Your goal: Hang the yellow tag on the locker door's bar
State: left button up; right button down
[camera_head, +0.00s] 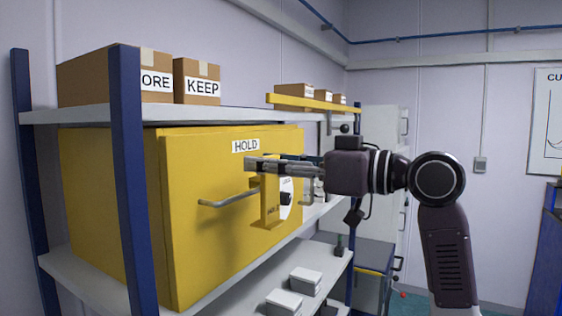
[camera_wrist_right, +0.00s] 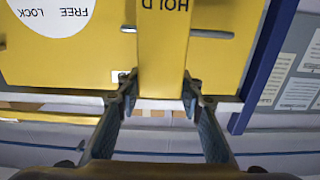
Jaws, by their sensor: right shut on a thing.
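The yellow locker (camera_head: 210,260) stands on the shelf with a HOLD label on its door. A grey bar (camera_head: 222,200) crosses the door; its right part is hidden behind the tag. In the right wrist view the bar (camera_wrist_right: 212,34) shows on both sides of the tag. My right gripper (camera_head: 262,165) is shut on the upper part of the yellow tag (camera_head: 270,208), which hangs upright in front of the door. The tag (camera_wrist_right: 162,55) sits between both fingers in the wrist view, its lettering upside down. I cannot tell whether it touches the bar. My left gripper is out of view.
A white dial marked FREE LOCK (camera_wrist_right: 52,15) is on the door beside the tag. A blue shelf post (camera_head: 130,180) stands in front at the left. Cardboard boxes (camera_head: 197,82) are on the top shelf, white boxes (camera_head: 306,281) below. Open room lies to the right.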

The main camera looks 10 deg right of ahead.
jog(key=shift+w+a+f+b, duration=0.2)
jog(key=shift+w+a+f, duration=0.25)
jog(key=shift+a, duration=0.15)
jog(key=shift+w+a+f+b, duration=0.2)
jog(key=shift+w+a+f, duration=0.25)
jog(key=shift+a, duration=0.1)
jog(key=c, duration=1.2)
grip_release()
jog(key=shift+c, duration=0.2)
